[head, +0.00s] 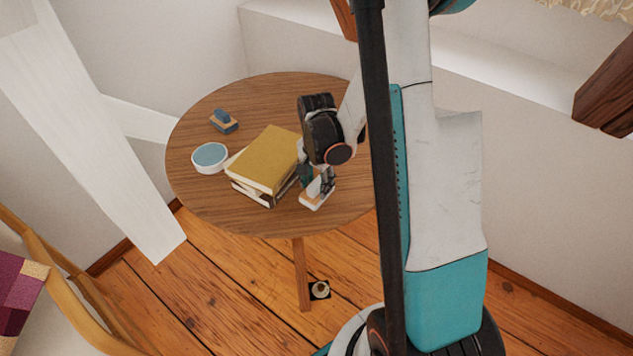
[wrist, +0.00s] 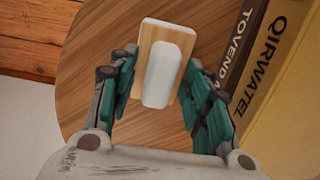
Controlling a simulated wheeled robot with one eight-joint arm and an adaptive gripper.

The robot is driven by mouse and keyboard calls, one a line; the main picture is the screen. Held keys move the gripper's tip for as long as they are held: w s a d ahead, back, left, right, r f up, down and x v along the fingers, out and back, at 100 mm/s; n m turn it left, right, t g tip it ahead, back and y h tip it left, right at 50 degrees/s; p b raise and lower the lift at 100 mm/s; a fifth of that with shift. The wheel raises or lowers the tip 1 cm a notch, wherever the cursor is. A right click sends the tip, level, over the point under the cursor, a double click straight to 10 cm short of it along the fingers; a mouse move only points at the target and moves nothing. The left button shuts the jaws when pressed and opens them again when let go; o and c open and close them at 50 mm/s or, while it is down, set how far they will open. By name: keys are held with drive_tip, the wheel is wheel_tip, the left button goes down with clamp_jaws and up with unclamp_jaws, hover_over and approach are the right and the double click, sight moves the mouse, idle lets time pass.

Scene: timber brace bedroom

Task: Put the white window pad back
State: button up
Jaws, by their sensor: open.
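The white window pad (wrist: 168,66) is a rounded white block on a flat wooden backing. It lies on the round wooden table (wrist: 105,45), close beside the books. In the head view the pad (head: 314,202) shows at the front of the table, partly covered by my fingers. My gripper (wrist: 160,62) is open and points down at it. One teal-padded finger is on each side of the pad, with a visible gap on the left; on the right the finger overlaps its edge in the picture, and I cannot tell whether they touch.
A stack of books (head: 265,160), yellow on top, stands just left of my gripper. A white bowl with blue inside (head: 210,157) and a blue block on a wooden base (head: 223,122) are farther left. A sloping white beam (head: 85,120) stands left of the table.

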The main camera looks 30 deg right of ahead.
sight(316, 183)
drive_tip(key=shift+r, duration=0.1)
wheel_tip(316, 183, up, 12)
drive_tip(key=p, duration=0.4)
drive_tip(key=shift+p, duration=0.3)
